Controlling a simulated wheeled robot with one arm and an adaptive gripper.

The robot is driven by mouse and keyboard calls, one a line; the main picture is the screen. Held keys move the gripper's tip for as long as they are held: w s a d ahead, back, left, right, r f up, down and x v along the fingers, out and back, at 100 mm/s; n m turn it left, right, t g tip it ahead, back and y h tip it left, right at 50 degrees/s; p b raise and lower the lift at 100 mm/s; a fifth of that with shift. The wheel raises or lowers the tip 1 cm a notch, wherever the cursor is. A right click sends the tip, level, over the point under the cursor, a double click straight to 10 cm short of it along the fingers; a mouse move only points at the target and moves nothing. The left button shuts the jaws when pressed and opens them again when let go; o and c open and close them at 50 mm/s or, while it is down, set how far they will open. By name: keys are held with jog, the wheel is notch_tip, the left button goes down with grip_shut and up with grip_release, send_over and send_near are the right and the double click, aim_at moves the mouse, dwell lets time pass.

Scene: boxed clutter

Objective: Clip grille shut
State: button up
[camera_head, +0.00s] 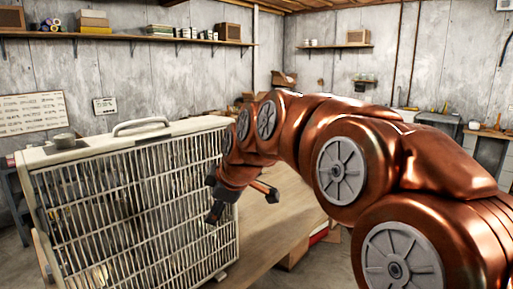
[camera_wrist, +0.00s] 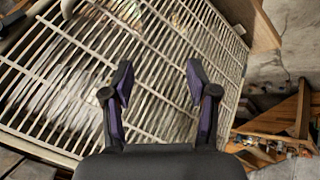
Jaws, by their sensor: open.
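A pale barred grille (camera_head: 125,215) forms the front of a cream crate (camera_head: 85,149) with a handle on top, at the left in the head view. The grille (camera_wrist: 60,85) fills most of the wrist view, tilted. My gripper (camera_head: 215,212) is in front of the grille, near its right side. In the wrist view my gripper (camera_wrist: 158,75) is open, with nothing between its two dark fingers, and the bars lie beyond them. I cannot tell whether the fingertips touch the bars. No clip can be made out, and I cannot tell whether the grille is fully closed.
The crate stands by a wooden table (camera_head: 262,235), whose bare top shows to the right of the grille. Shelves (camera_head: 140,38) with small items hang on the back wall. A wooden stand (camera_wrist: 290,120) shows at the right in the wrist view.

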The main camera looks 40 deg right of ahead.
jog(key=w+d+r+n+t+h+b, duration=0.1)
jog(key=w+d+r+n+t+h, duration=0.2)
jog(key=d+r, duration=0.45)
jog(key=w+d+r+n+t+b, duration=0.2)
jog(key=w+d+r, duration=0.35)
jog(key=d, duration=0.35)
jog(key=shift+p+x, duration=1.9)
jog(key=shift+x, duration=0.45)
jog(key=shift+p+x, duration=1)
jog(key=shift+x, duration=1.2)
jog(key=c, duration=1)
